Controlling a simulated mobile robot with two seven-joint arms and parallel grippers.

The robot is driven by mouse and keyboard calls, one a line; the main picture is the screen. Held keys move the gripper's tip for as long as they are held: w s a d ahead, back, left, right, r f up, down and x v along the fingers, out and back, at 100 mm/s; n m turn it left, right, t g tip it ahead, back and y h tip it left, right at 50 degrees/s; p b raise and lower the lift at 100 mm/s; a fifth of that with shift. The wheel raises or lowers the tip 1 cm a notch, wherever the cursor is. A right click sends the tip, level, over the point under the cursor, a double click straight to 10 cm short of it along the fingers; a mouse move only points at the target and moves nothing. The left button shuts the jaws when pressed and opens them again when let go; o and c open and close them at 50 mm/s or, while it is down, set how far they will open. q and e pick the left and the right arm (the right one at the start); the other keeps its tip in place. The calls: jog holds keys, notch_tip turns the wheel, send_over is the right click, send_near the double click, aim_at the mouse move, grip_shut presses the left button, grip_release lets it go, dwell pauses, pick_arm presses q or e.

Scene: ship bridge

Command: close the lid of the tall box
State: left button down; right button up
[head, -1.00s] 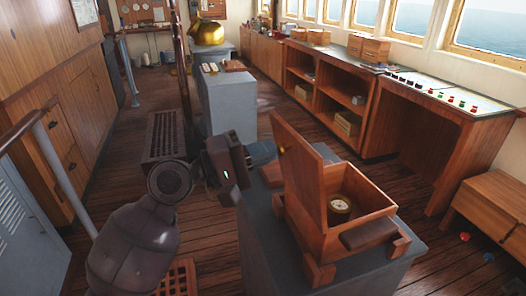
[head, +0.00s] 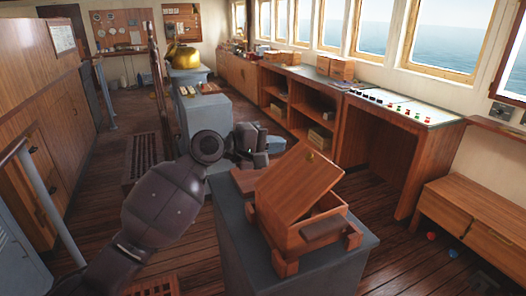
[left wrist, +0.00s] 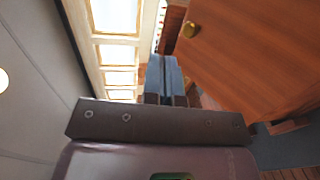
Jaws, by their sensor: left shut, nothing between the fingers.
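The wooden box (head: 318,231) stands on a grey pedestal. Its lid (head: 297,182) is partly open, tilted over the box, with a small brass knob (head: 310,155) near its upper edge. The inside is mostly hidden by the lid. My left gripper (head: 274,145) is shut and empty, behind the lid's raised edge. In the left wrist view its fingers (left wrist: 166,78) lie beside the lid (left wrist: 255,55); I cannot tell whether they touch it. My right gripper is not in view.
The grey pedestal (head: 238,240) carries the box. A long wooden counter (head: 335,88) with open shelves runs under the windows at right. A grey console (head: 203,112) stands behind my left arm. The plank floor between pedestal and counter is mostly clear.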

aim_at(307, 156)
pick_arm(q)
jog(key=shift+y, duration=0.5)
jog(key=x, duration=0.6)
jog(key=f+x, duration=0.1)
jog(key=x, duration=0.2)
jog(key=shift+w+d+f+b, duration=0.15)
jog(key=shift+w+f+b, duration=0.05)
jog(key=shift+b, duration=0.2)
jog(key=w+d+f+g+y+b, duration=0.1)
jog(key=w+d+f+y+b, duration=0.1)
jog(key=d+f, duration=0.3)
jog(key=shift+d+f+b, duration=0.3)
jog(key=shift+f, duration=1.45)
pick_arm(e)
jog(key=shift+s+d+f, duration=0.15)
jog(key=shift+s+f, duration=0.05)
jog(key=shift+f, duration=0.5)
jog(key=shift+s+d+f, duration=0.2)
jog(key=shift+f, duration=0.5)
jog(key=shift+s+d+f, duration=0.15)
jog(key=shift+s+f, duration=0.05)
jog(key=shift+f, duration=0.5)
